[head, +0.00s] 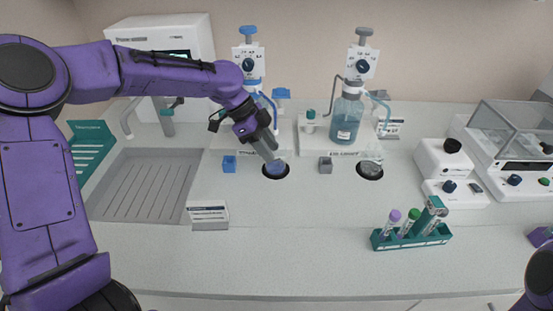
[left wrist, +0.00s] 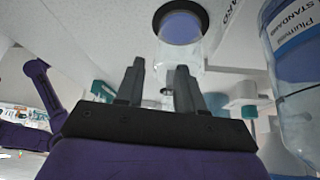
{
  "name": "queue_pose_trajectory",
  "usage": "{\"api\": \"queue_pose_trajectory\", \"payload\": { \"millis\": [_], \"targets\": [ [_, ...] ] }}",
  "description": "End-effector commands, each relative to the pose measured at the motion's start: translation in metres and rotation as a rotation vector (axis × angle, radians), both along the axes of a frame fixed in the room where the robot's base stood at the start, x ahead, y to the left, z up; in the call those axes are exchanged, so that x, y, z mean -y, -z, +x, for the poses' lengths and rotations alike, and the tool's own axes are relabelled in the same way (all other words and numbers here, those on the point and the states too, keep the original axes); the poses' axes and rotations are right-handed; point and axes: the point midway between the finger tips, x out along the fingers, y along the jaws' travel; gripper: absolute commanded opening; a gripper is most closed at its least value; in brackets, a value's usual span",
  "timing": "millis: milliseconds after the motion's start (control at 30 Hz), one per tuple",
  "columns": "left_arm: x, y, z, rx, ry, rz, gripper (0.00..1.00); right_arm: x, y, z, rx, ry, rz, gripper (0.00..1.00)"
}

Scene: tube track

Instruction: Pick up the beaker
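A clear beaker with a blue look (head: 276,165) stands on a dark round spot under the left dispenser. In the left wrist view the beaker (left wrist: 183,62) shows just beyond the fingertips, its lower part overlapped by one finger. My left gripper (head: 268,152) reaches down to the beaker from the upper left and covers part of it in the head view. In the left wrist view its two fingers (left wrist: 160,72) are apart with a gap between them. I cannot tell whether they touch the glass. A second clear beaker (head: 371,158) stands under the right dispenser. My right gripper is out of view.
A blue-topped dispenser (head: 249,60) and a grey-topped dispenser bottle (head: 347,118) stand behind the beakers. A green tube rack (head: 412,240) stands at front right. The front counter is mostly clear.

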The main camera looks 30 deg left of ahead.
Motion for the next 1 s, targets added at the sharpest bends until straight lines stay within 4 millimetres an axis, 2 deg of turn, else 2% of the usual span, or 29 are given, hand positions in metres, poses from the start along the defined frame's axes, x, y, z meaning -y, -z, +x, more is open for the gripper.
{"api": "queue_pose_trajectory", "payload": {
  "millis": [133,333,433,467,1000],
  "targets": [
    [0.0084,0.0123,0.0012,0.001,0.002,-0.001,0.38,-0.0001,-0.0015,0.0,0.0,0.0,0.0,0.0],
    [0.0086,0.0129,0.0013,0.002,0.001,-0.001,0.38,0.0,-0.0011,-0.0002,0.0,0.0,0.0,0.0],
    [0.0084,0.0128,0.0013,0.002,0.001,-0.001,0.05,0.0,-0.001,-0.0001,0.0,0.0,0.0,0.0],
    [0.0084,0.0127,0.0013,0.003,0.001,0.0,0.0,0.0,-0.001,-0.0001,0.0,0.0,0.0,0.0],
    [0.0083,0.0103,0.0013,0.003,0.001,-0.001,0.0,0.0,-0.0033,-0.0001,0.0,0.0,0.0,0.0]
  ]
}}
